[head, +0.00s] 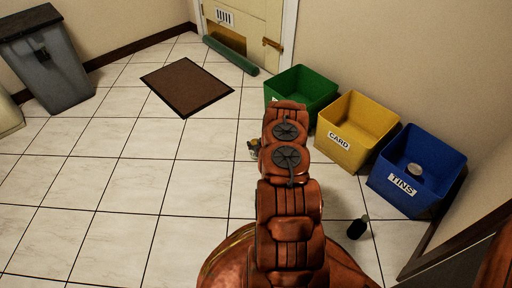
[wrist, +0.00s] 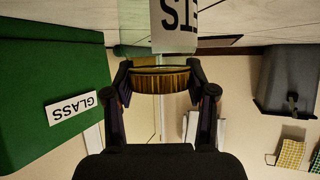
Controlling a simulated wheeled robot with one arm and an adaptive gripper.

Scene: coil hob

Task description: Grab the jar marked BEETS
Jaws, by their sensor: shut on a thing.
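My gripper (wrist: 160,82) is shut on a jar in the wrist view, which is upside down. The jar has a ribbed gold lid (wrist: 160,79) and a white label (wrist: 176,24) with large dark letters. Only the end of the word shows, apparently "TS", so the full name cannot be read. The fingers press on both sides of the lid. In the head view my arm hides most of the gripper and jar; only a small part shows left of the arm.
A green bin (head: 307,83), marked GLASS in the wrist view (wrist: 45,85), stands beside a yellow CARD bin (head: 352,118) and a blue TINS bin (head: 420,160) holding a tin. A dark bottle (head: 357,228) stands on the floor. A brown mat (head: 187,86) lies on open tiles at left.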

